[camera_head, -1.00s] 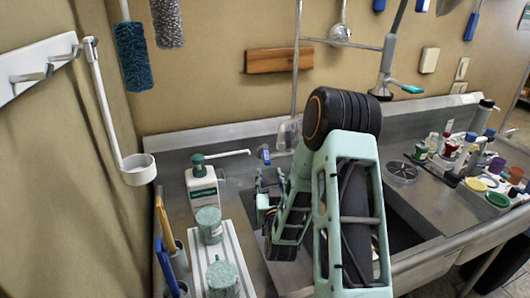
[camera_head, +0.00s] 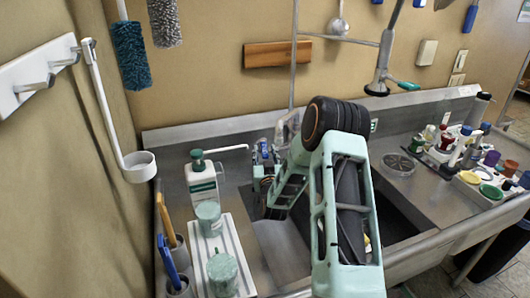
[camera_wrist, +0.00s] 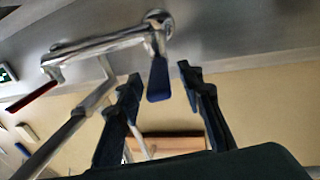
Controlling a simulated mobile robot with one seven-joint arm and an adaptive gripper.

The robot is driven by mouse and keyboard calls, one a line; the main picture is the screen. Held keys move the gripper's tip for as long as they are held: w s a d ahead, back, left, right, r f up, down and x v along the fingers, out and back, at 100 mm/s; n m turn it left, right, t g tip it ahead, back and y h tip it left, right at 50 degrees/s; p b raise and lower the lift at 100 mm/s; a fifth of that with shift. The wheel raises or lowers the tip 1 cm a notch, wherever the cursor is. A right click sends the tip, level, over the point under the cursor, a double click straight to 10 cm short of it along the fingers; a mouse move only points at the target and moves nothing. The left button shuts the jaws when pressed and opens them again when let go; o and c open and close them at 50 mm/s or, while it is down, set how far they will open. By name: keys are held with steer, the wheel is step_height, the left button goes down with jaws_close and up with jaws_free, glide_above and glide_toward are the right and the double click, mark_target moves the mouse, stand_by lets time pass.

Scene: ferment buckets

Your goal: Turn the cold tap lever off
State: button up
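The cold tap lever (camera_wrist: 158,80) is blue and hangs from one end of the chrome tap body (camera_wrist: 100,46) in the wrist view. My gripper (camera_wrist: 160,72) is open, with a dark finger on each side of the blue lever. The lever appears between the fingertips, with gaps on both sides; I cannot tell its exact depth. A red lever (camera_wrist: 32,97) is at the tap's other end, left of my gripper. In the head view my gripper (camera_head: 264,158) is at the back of the sink, and my arm hides most of the tap.
A white pump bottle (camera_head: 202,185) stands left of my gripper, its spout pointing towards it. A tall pipe (camera_head: 294,65) rises behind my arm. Bottles and small pots crowd the right counter.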

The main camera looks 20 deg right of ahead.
steer(key=shift+c, duration=0.2)
jaws_close()
steer(key=shift+d, duration=0.1)
steer(key=d+n+y+b, duration=0.1)
steer(key=b, duration=0.2)
steer(key=shift+t+y, duration=0.3)
steer(key=shift+y, duration=0.1)
steer(key=shift+s+d+r+n+y+b, duration=0.1)
steer(key=shift+d+n+y+b, duration=0.15)
steer(key=shift+n+y+b, duration=0.35)
steer(key=shift+d+r+n+y+b, duration=0.15)
steer(key=shift+n+y+b, duration=0.25)
steer(key=shift+y+b, duration=0.4)
steer(key=shift+f, duration=0.1)
steer(key=shift+o, duration=0.2)
jaws_free()
steer(key=shift+f, duration=0.1)
